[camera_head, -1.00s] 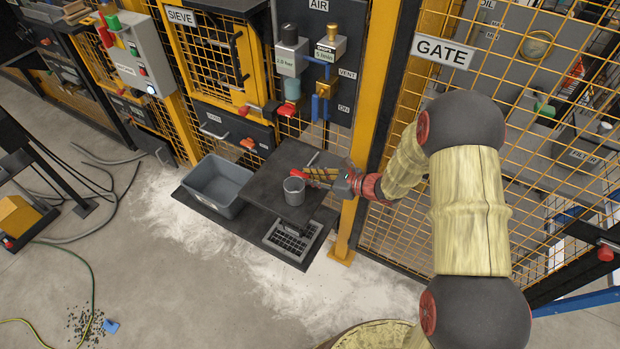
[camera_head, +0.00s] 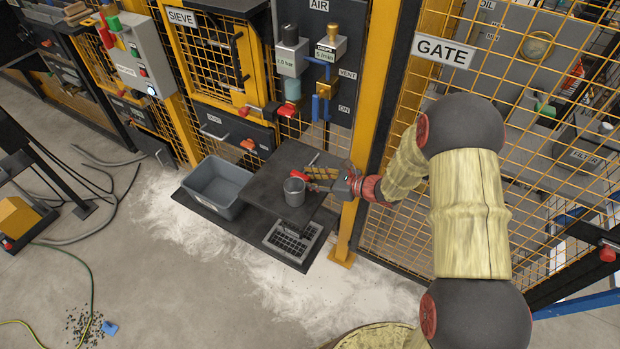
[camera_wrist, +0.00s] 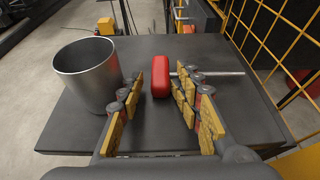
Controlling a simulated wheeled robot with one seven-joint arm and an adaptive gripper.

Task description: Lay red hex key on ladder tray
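The red hex key shows as a red handle (camera_wrist: 160,77) with a thin metal shaft running right from it, over a dark tabletop (camera_wrist: 75,132). My gripper (camera_wrist: 160,100) is open, its yellow-padded fingers apart. The red handle appears between the fingers with a gap on each side; the right finger hides part of the shaft. In the head view my gripper (camera_head: 318,178) is low over the dark tabletop (camera_head: 262,188), and a small red part (camera_head: 299,175) shows at its left. I cannot pick out a ladder tray in either view.
A grey metal cup (camera_head: 294,192) stands close left of my gripper, also in the wrist view (camera_wrist: 88,75). A grey bin (camera_head: 217,183) is left of the tabletop and a grate (camera_head: 292,240) below it. A yellow post and mesh fence stand close right.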

